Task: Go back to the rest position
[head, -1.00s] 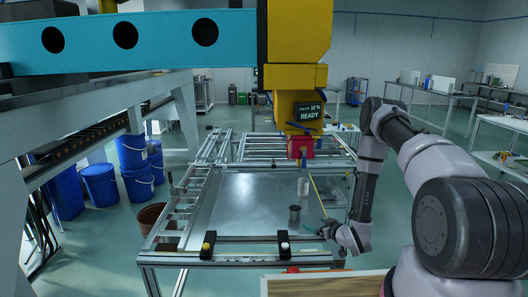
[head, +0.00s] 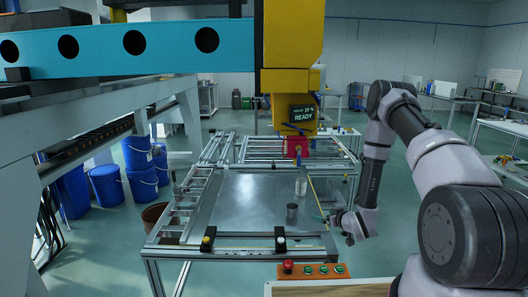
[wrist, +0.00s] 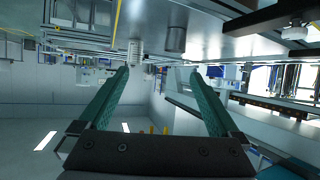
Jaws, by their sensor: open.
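My gripper (head: 328,219) is at the right edge of the panel fixture (head: 165,248) in the head view, at the end of my raised and bent arm. In the wrist view my gripper (wrist: 158,75) shows two green fingers spread wide apart with nothing between them. The fixture's metal panel (head: 245,205) lies flat inside the frame. A dark metal cup (head: 292,211) and a clear bottle (head: 301,185) stand on the panel, to the left of my gripper and apart from it. The wrist view looks upside down, with the cup (wrist: 176,38) near the top.
A yellow machine head (head: 292,45) on a blue beam (head: 130,45) hangs over the fixture. A button box (head: 312,271) with a red knob sits at the front. Blue barrels (head: 106,184) stand at left. Floor right of the fixture looks clear.

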